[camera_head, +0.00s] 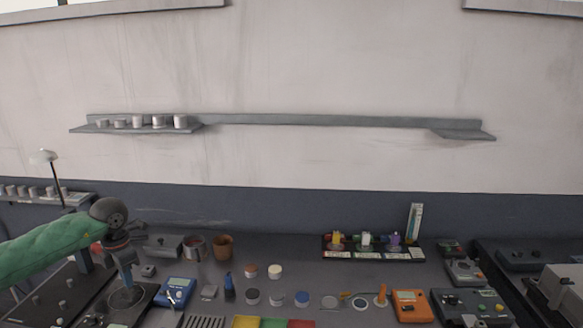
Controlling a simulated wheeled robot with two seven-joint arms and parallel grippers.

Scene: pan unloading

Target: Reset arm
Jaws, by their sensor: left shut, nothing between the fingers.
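My left arm comes in from the left in a green sleeve. My left gripper (127,284) points down at the left end of the dark bench (290,258). It is shut with nothing in it. It hangs in front of or over a round plate on a dark device (122,299); whether it touches cannot be told. My right gripper is not in view. No pan can be made out clearly.
A blue meter (176,291), metal cup (194,248) and brown cup (223,247) stand right of the gripper. Several small jars fill the bench middle. A coloured rack (372,248) and orange meter (411,306) stand further right. A wall shelf (320,120) holds several canisters.

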